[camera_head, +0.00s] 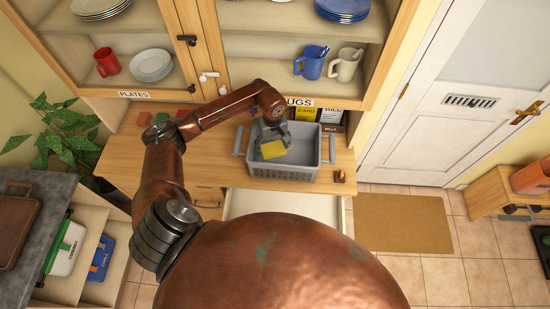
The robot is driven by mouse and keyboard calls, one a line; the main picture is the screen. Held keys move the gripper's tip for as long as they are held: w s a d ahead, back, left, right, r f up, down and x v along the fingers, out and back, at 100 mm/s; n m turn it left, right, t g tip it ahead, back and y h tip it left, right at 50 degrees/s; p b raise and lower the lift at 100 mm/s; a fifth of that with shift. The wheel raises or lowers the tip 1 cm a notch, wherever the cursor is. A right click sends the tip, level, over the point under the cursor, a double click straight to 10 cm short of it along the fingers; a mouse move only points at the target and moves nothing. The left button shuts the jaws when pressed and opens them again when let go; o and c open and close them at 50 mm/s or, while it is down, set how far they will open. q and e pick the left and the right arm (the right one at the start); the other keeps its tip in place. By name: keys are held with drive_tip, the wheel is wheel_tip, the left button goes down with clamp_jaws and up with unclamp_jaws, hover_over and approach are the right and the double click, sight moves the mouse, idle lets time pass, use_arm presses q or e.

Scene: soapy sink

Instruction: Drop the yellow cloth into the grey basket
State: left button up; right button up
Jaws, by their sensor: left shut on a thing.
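The grey basket (284,179) stands on the wooden counter below the open cupboard. It has slatted sides and a handle at each end. My left gripper (273,138) reaches in from the left and points down over the basket's left half. It is shut on the yellow cloth (274,150), which hangs below the fingers inside the basket's outline. I cannot tell whether the cloth touches the basket floor. The right gripper is not in view.
Cupboard shelves above hold plates (151,65), a red mug (107,62), a blue mug (311,62) and a pale mug (345,64). Small boxes (306,113) stand behind the basket. A drawer (283,205) is open below the counter. A plant (62,135) is at the left.

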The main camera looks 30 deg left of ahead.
sight(274, 154)
use_arm(q)
wheel_tip(274, 154, down, 6)
drive_tip(key=shift+w+d+r+b, duration=0.1)
drive_tip(key=shift+b, duration=0.65)
drive_tip(key=shift+f+b, duration=0.8)
drive_tip(key=shift+f, duration=1.25)
drive_tip(key=shift+r, duration=0.1)
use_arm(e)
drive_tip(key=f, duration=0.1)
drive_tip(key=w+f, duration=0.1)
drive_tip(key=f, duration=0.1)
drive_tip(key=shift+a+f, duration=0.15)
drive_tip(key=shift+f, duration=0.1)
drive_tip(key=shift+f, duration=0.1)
use_arm(q)
drive_tip(key=shift+f+b, duration=0.55)
drive_tip(key=shift+b, duration=0.1)
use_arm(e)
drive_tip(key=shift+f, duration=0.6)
use_arm(q)
drive_tip(key=shift+f, duration=0.1)
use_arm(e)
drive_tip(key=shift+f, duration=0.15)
use_arm(q)
drive_tip(key=o, duration=1.1)
